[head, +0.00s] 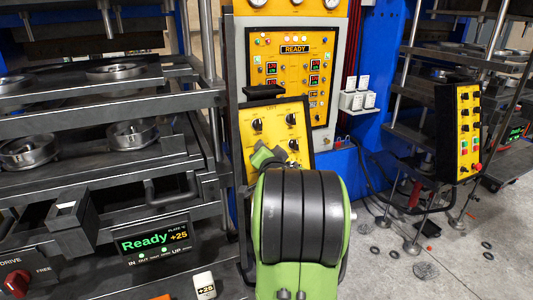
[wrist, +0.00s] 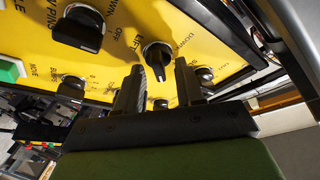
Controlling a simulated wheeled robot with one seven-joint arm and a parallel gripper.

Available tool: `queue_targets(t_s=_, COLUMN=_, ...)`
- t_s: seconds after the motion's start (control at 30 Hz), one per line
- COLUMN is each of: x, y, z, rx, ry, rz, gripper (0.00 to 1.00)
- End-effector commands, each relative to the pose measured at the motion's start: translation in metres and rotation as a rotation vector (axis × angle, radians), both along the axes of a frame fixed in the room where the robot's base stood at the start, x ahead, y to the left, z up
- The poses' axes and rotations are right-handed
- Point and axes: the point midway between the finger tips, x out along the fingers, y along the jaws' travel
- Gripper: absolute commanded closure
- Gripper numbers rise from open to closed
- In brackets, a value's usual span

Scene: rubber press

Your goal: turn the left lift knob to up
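The tilted yellow control panel (head: 272,132) headed LEFT carries several black knobs. My gripper (head: 266,155) is in front of its lower part, and my arm hides some of the panel. In the wrist view, my gripper (wrist: 160,72) is open, its two dark fingers pointing at the panel. A black knob (wrist: 157,54) with a light pointer mark shows in the gap between the fingertips. A label reading DOWN is beside it, and OFF is to its left. Its UP label is not readable. I cannot tell whether a finger touches the knob.
A larger black knob (wrist: 80,28) is to the left in the wrist view, with smaller knobs nearby. A display reading Ready (head: 151,241) is on the press at left. Another yellow panel (head: 468,132) stands at right. The floor at right holds scattered rings.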

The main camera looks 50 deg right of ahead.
Motion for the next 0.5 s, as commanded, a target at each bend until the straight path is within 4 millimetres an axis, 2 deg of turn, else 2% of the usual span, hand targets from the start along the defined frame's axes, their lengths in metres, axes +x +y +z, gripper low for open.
queue_targets(t_s=0.17, x=-0.016, y=0.016, z=0.002, rx=-0.003, ry=-0.002, rz=-0.001, gripper=0.63)
queue_targets(t_s=0.5, x=-0.084, y=0.084, z=0.011, rx=-0.003, ry=-0.005, rz=-0.001, gripper=0.63)
